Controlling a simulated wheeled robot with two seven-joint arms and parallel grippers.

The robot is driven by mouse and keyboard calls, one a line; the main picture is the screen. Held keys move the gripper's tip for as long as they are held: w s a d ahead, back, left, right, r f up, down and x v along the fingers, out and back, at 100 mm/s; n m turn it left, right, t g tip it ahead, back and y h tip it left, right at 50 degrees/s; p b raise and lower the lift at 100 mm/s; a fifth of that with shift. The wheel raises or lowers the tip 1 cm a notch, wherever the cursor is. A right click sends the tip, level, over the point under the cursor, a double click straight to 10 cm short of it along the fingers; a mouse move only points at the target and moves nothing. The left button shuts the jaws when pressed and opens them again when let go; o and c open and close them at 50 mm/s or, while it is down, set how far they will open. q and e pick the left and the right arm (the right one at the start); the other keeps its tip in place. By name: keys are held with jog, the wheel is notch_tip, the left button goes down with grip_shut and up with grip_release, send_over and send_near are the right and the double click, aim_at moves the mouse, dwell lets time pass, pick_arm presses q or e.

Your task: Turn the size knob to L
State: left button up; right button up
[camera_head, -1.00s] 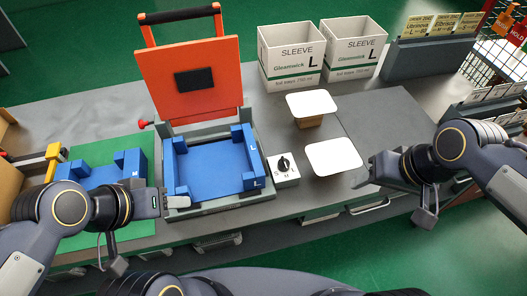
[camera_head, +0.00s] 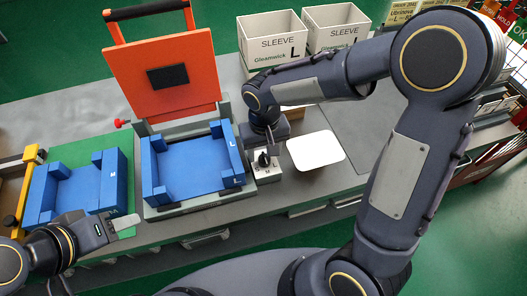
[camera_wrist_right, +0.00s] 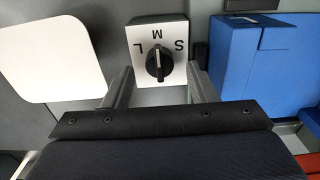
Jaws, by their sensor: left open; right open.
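The size knob (camera_wrist_right: 159,63) is a black dial on a white box (camera_wrist_right: 145,32) marked S, M and L. In the right wrist view it stands upright in line with the M. The knob also shows in the head view (camera_head: 263,160), just below my right gripper (camera_head: 268,143). In the right wrist view my right gripper (camera_wrist_right: 159,82) is open, one finger towards each side of the knob box, with nothing between the tips but the knob beyond them; contact cannot be told. My left gripper (camera_head: 118,225) is open and empty at the lower left, in front of the blue trays.
A blue former (camera_head: 195,165) sits in a grey press with a raised orange lid (camera_head: 165,75), left of the knob. A white-topped block (camera_head: 316,150) stands to its right. Another blue tray (camera_head: 75,190) lies on a green mat. Two sleeve boxes (camera_head: 272,38) stand behind.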

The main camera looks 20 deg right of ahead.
jog(key=shift+f, duration=0.7)
jog(key=c, duration=1)
jog(key=shift+n, duration=0.4)
jog(key=n, duration=0.4)
jog(key=shift+n+b, duration=0.3)
jog(key=shift+n, duration=0.1)
jog(key=n, duration=0.6)
